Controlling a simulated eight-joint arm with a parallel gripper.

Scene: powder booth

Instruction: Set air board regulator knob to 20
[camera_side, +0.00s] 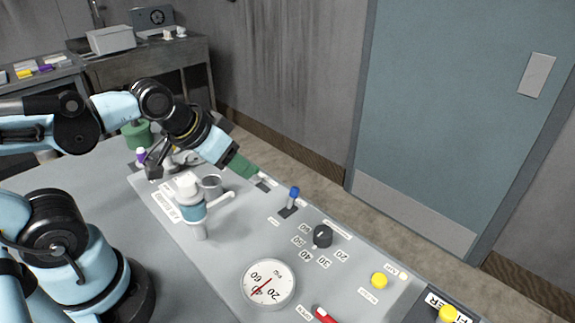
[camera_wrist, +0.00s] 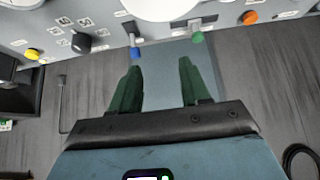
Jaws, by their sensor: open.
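The black regulator knob (camera_side: 322,236) stands on the grey air board (camera_side: 228,262), ringed by number labels including 20, 30 and 40. A small light mark shows at its lower left side, towards the 40; its exact setting is hard to read. The knob also shows in the wrist view (camera_wrist: 81,42), at upper left. A white gauge (camera_side: 268,283) with a red needle sits in front of it. My gripper (camera_side: 252,171) is at the board's far edge, away from the knob. In the wrist view its green fingers (camera_wrist: 160,66) are apart with nothing between them.
A blue-tipped toggle (camera_side: 290,198) stands between my gripper and the knob; a green-tipped one (camera_wrist: 197,37) is near my right finger. A white-and-blue upright fitting (camera_side: 191,204), yellow button (camera_side: 379,281) and red lever (camera_side: 325,315) are also on the board. Floor lies beyond it.

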